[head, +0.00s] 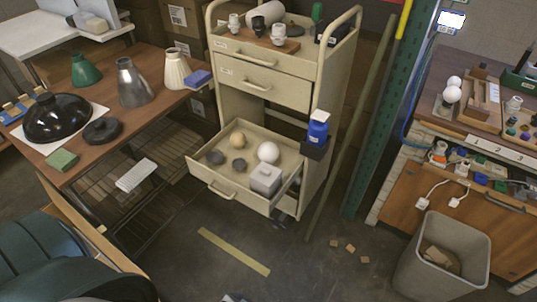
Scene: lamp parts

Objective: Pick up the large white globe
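A large white globe (268,152) sits in the open lower drawer (222,183) of the beige tool cart, toward its right side. It is right behind a grey box-shaped part (265,179). A smaller tan ball (238,141) and dark grey lumpy pieces (215,157) lie to its left in the same drawer. Two more white globes (452,94) stand close together on the right workbench and look a little smaller in the picture. Neither of my grippers can be made out in the head view.
The cart (262,92) holds a blue bottle (318,127) on its right side. A brown table (150,104) at left carries lamp shades, including a black dome (57,117). A grey bin (444,258) stands at lower right. The floor before the drawer is mostly clear, with a yellow strip (234,251).

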